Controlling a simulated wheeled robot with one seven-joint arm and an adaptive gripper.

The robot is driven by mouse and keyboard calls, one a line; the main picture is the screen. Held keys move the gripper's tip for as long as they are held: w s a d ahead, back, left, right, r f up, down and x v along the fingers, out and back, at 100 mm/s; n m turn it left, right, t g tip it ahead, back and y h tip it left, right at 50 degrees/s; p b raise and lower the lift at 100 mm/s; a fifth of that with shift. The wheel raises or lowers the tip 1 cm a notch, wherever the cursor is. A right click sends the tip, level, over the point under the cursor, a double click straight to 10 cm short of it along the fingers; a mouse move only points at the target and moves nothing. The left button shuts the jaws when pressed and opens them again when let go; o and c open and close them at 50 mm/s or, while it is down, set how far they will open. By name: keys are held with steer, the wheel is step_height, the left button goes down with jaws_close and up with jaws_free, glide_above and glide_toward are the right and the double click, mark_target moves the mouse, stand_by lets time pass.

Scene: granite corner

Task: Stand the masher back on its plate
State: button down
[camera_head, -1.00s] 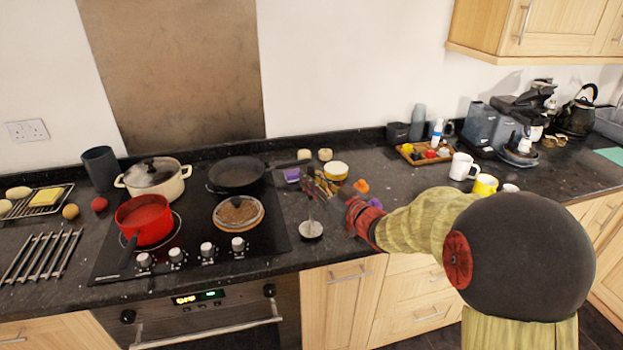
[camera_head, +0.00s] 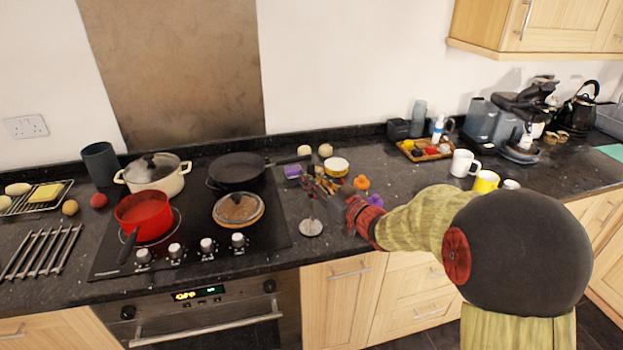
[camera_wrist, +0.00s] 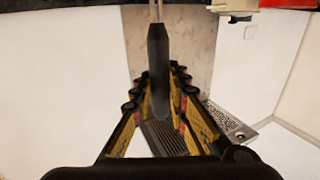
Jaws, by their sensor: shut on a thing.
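My gripper (camera_head: 326,188) is over the worktop just right of the hob. It is shut on the black handle of the masher, seen between the fingers in the wrist view (camera_wrist: 158,75). In the head view the masher's thin metal stem (camera_head: 311,212) hangs down below the gripper, roughly upright, to a pale round disc (camera_head: 311,229). I cannot tell masher head from plate there, nor whether they touch.
A purple block (camera_head: 292,171), a bowl (camera_head: 337,167) and an orange thing (camera_head: 361,183) are close behind the gripper. The worktop's front edge is near.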

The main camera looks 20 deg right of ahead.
steer(key=c, duration=1.8)
jaws_free()
steer(key=shift+o, duration=0.7)
